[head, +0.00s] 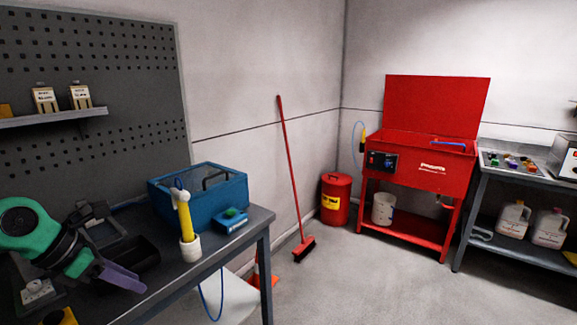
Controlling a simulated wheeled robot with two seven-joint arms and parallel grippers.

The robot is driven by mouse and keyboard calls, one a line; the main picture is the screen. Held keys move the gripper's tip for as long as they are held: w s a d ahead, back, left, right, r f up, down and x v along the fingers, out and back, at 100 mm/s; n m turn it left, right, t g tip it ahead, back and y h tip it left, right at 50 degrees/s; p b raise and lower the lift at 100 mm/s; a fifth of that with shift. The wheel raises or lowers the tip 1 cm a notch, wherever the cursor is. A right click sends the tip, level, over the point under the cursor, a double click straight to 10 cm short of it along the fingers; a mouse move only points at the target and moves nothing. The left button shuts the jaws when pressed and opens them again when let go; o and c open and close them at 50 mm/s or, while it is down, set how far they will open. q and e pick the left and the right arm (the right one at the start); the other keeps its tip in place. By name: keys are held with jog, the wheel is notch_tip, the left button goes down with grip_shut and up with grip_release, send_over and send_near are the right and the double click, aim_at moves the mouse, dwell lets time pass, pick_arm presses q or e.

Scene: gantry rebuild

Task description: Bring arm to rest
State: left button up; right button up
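My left arm comes in from the left edge with a green and black joint. My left gripper (120,275), with a purple finger, is over the left part of the dark workbench (255,222). Only one finger shows clearly, so I cannot tell whether it is open or shut. No object shows clearly in it. Dark items (132,252) lie close behind the gripper on the bench, partly covered by it. My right gripper is not in view.
A blue box (215,202) with a clear lid and a yellow-handled tool (186,222) in a white holder stand right of my gripper. A grey pegboard (120,110) with a shelf rises behind. A broom, red drum and red parts washer (420,170) stand beyond open floor.

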pick_arm(q)
jog(key=w+d+r+n+t+h, duration=0.3)
jog(key=d+h, duration=0.1)
jog(key=d, duration=0.3)
jog(key=w+d+r+n+t+h, duration=0.25)
jog(key=d+t+h, duration=0.2)
jog(key=d, duration=0.35)
jog(key=w+a+n+t+y, duration=0.2)
jog(key=a+n+t+y, duration=0.4)
jog(key=n, duration=0.8)
jog(key=s+a+f+n+g+y, duration=0.25)
jog(key=a+f+n+y, duration=0.35)
jog(key=f+n+y, duration=0.5)
jog(key=s+d+f+n+g+h, duration=0.25)
jog(key=s+f+n+g, duration=0.3)
jog(key=s+f, duration=0.45)
jog(key=s+d+f+n+g+h, duration=0.25)
jog(key=s+f+n+g, duration=0.35)
jog(key=s+f, duration=0.45)
notch_tip(320, 180, down, 23)
jog(key=s+m+g, duration=0.1)
jog(key=s+g, duration=0.1)
jog(key=s+a+f+g, duration=0.1)
jog(key=s+a+f, duration=0.1)
jog(key=s+f, duration=1.2)
jog(key=shift+s+a+f+y, duration=0.3)
jog(key=shift+s+y, duration=0.15)
jog(key=shift+s, duration=0.8)
